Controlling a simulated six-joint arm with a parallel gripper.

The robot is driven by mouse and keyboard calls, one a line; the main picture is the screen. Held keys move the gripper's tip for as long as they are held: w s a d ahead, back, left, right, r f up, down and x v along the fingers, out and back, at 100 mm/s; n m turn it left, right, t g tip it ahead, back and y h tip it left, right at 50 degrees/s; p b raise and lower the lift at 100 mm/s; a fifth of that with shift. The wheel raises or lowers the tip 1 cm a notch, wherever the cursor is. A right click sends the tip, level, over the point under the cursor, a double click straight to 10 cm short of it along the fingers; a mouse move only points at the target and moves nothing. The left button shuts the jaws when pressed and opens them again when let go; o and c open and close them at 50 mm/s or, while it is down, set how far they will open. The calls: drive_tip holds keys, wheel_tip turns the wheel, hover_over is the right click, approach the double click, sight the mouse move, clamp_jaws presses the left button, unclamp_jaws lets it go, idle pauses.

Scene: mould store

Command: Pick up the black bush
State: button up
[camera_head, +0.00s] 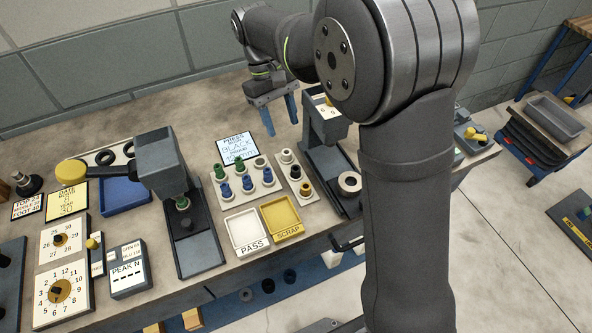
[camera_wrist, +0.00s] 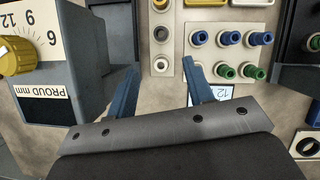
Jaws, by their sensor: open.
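A dark bush that looks black (camera_head: 295,172) stands in the middle of a narrow pale strip (camera_head: 308,200), between a cream bush and a brownish one. In the wrist view the black bush (camera_wrist: 160,33) lies ahead of the space between my fingers, beyond the cream bush (camera_wrist: 160,65). My gripper (camera_head: 279,120) is open and empty, its two blue fingers apart. It hangs above the back of the bench, behind the strip. The wrist view also shows my gripper (camera_wrist: 158,68), with nothing between the fingers.
A rack (camera_head: 243,199) of green, blue and grey bushes stands left of the strip. A gauge block (camera_head: 325,120) stands close on the right. In front are a PASS tray (camera_head: 246,231) and a SCRAP tray (camera_head: 282,218); a press (camera_head: 162,165) is left.

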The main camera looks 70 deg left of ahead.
hover_over(295, 168)
drive_tip(key=a, duration=0.3)
drive_tip(key=f, duration=0.6)
drive_tip(key=shift+s+f, duration=0.2)
drive_tip(key=shift+f, duration=0.05)
drive_tip(key=shift+d+x, duration=0.1)
drive_tip(key=shift+x, duration=1.25)
drive_tip(key=shift+d+x, duration=0.15)
drive_tip(key=shift+x, duration=1.2)
drive_tip(key=shift+r, duration=0.1)
drive_tip(key=shift+c, duration=0.2)
clamp_jaws()
